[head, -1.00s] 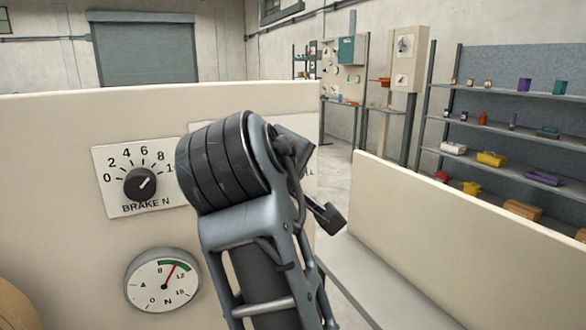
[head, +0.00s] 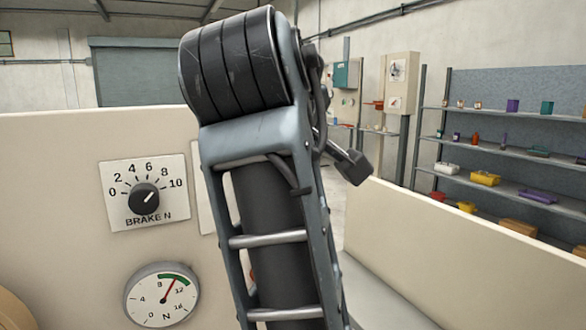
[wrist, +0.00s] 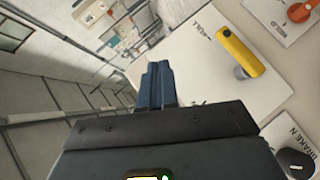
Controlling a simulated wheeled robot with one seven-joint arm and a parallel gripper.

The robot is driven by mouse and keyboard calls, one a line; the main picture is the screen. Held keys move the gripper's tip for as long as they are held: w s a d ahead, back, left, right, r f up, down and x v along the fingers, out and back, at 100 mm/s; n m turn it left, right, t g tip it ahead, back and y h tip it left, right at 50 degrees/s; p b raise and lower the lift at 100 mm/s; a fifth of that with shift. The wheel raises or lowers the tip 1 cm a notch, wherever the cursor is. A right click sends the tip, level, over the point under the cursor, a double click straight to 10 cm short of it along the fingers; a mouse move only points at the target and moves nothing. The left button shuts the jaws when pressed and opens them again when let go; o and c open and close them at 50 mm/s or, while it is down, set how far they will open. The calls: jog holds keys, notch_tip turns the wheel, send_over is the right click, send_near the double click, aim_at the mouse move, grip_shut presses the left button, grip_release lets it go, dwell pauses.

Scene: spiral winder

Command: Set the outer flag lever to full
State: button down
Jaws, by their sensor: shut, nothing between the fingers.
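In the wrist view a yellow lever (wrist: 240,52) stands on a grey pivot over a white plate (wrist: 200,75), with small lettering near the plate's far edge that looks like "FULL". Its long arm slants across the right part of the plate. My gripper (wrist: 157,72) is shut and empty, its blue fingers in front of the plate to the left of the lever, apart from it. In the head view my arm hides the lever and gripper; only a sliver of a white plate (head: 207,200) shows beside the arm.
A brake dial (head: 144,198) and a round gauge (head: 162,295) sit on the cream panel (head: 50,180). The brake dial (wrist: 296,162) is also at the wrist view's lower right; an orange part (wrist: 302,12) is at its upper right. Shelves (head: 500,115) stand far behind.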

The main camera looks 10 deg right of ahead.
jog(key=shift+s+d+r, duration=0.2)
jog(key=shift+s+r, duration=0.5)
jog(key=shift+r, duration=0.05)
jog(key=shift+s+d+r, duration=0.15)
jog(key=shift+s+r, duration=0.55)
notch_tip(320, 180, down, 10)
jog(key=w+d, duration=0.1)
jog(key=d, duration=0.1)
jog(key=s+d+f+t+y, duration=0.15)
jog(key=s+f, duration=0.25)
jog(key=f, duration=0.4)
jog(key=s+d+f+y, duration=0.15)
jog(key=s+f, duration=0.25)
jog(key=f, duration=0.5)
jog(key=s+d+f+y, duration=0.15)
jog(key=s+f, duration=0.25)
jog(key=f, duration=0.4)
jog(key=s+d+f+m, duration=0.1)
jog(key=s+m, duration=0.3)
jog(key=s, duration=1.1)
jog(key=s+d+m+y, duration=0.1)
jog(key=s+d+m, duration=0.2)
jog(key=s, duration=1.3)
jog(key=shift+s+f+m+t, duration=0.3)
jog(key=shift+f+m+t, duration=0.05)
jog(key=shift+m, duration=0.35)
jog(key=shift+d, duration=0.1)
